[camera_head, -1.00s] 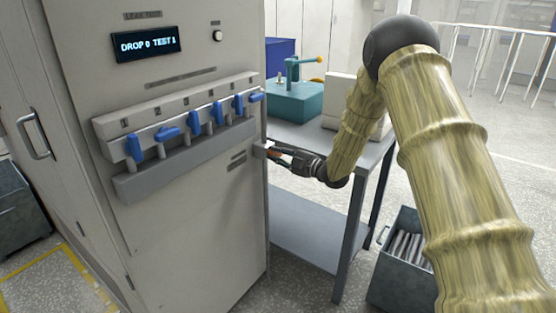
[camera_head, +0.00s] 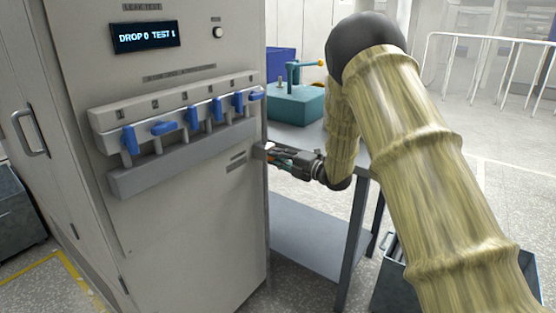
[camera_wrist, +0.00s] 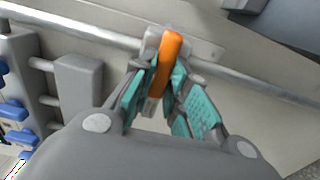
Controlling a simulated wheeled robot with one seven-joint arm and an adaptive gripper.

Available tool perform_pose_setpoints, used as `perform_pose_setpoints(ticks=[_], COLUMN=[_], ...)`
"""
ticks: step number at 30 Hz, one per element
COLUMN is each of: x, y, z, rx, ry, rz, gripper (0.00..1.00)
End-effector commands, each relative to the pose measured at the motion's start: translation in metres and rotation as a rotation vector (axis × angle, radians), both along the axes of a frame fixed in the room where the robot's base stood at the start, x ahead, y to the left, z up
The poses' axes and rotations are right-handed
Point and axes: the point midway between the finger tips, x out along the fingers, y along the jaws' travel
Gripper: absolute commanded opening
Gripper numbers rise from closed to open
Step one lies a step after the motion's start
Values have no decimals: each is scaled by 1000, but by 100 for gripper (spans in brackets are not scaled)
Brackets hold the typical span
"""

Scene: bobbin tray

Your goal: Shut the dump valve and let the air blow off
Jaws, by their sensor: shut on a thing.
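The dump valve's orange lever (camera_wrist: 170,52) shows in the wrist view, on a metal pipe (camera_wrist: 80,28) along the cabinet's side. My gripper (camera_wrist: 168,88) has its teal finger pads on either side of the lever and is shut on it. The grey cabinet (camera_head: 200,235) has a lit display (camera_head: 146,36) reading about "DROP 0 TEST 1". The valve's open or shut position is unclear.
A row of several blue levers (camera_head: 192,116) is on the cabinet front, some upright, some sideways. A table (camera_head: 305,138) with a teal fixture (camera_head: 293,106) stands behind my gripper. A grey bin (camera_head: 392,285) is on the floor below my arm.

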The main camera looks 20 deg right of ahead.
Motion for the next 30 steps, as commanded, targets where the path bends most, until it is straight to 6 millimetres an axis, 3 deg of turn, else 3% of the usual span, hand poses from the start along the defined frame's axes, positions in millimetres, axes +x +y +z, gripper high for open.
perform_pose_setpoints(ticks=[10,11,14,25,30], x=[0,0,0,-2,-15], y=[0,0,0,-2,-12], z=[-1,-1,-1,0,0], rx=[-2,-2,-1,-1,-1], ry=[1,1,0,0,2], rz=[0,0,0,0,-1], gripper=[0,20,38,38,38])
